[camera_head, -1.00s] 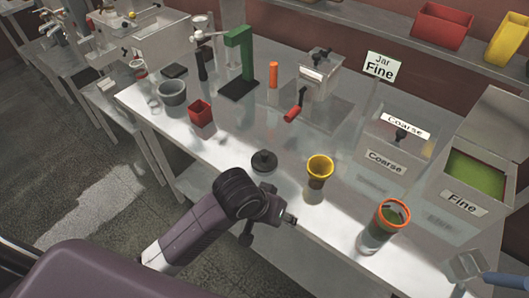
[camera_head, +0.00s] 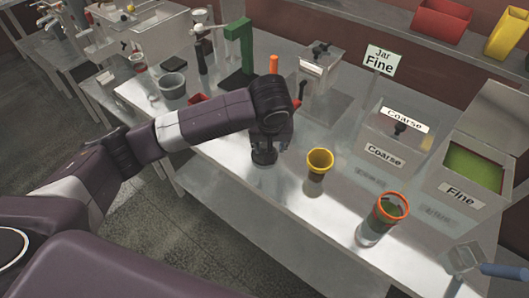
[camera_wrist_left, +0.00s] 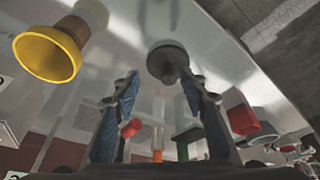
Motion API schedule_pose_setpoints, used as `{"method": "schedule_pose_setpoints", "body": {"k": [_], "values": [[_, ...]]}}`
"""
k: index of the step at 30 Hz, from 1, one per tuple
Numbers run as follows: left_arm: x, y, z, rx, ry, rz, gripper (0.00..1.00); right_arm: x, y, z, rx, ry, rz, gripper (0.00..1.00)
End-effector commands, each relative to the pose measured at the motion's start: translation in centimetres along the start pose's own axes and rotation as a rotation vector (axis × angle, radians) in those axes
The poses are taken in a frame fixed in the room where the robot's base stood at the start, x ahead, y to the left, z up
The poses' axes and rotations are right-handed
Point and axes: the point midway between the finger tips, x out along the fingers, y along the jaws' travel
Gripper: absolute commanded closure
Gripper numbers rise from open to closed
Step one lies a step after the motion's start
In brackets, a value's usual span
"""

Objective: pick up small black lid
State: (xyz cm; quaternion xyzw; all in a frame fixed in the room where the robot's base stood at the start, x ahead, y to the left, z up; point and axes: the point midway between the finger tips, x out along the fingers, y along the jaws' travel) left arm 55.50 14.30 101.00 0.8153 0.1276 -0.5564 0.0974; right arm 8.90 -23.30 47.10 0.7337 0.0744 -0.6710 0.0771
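The small black lid (camera_head: 264,157) lies on the metal table, its top partly covered by my left gripper (camera_head: 269,143). In the left wrist view the round lid (camera_wrist_left: 166,56) with its knob shows just past the fingertips, nearer the right-hand finger. My left gripper (camera_wrist_left: 160,80) is open there, with blue-padded fingers apart and nothing clearly held between them. I cannot tell whether a finger touches the lid. My right gripper is in neither view.
A yellow-rimmed funnel cup (camera_head: 319,161) stands just right of the lid. An orange-rimmed jar (camera_head: 391,208) stands further right, near a scoop with a blue handle (camera_head: 505,271). Coarse (camera_head: 386,153) and Fine (camera_head: 461,196) bins stand behind. A red box (camera_wrist_left: 240,112) is near the gripper.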

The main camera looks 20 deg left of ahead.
Motion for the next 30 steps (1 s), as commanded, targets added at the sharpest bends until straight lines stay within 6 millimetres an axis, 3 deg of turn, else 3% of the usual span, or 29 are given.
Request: {"method": "schedule_pose_setpoints", "body": {"k": [1,6,24,30], "values": [[-0.3,-0.6,-1.2,-0.029,0.012,-0.021,0.60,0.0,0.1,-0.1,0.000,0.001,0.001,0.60],[-0.3,-1.5,-2.4,-0.077,0.021,-0.052,0.60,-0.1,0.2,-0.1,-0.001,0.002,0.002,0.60],[6.7,-1.5,-2.5,-0.078,0.022,-0.051,0.60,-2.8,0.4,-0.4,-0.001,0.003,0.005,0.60],[7.2,-1.4,-2.4,-0.076,0.023,-0.049,0.60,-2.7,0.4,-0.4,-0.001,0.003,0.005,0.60]]}}
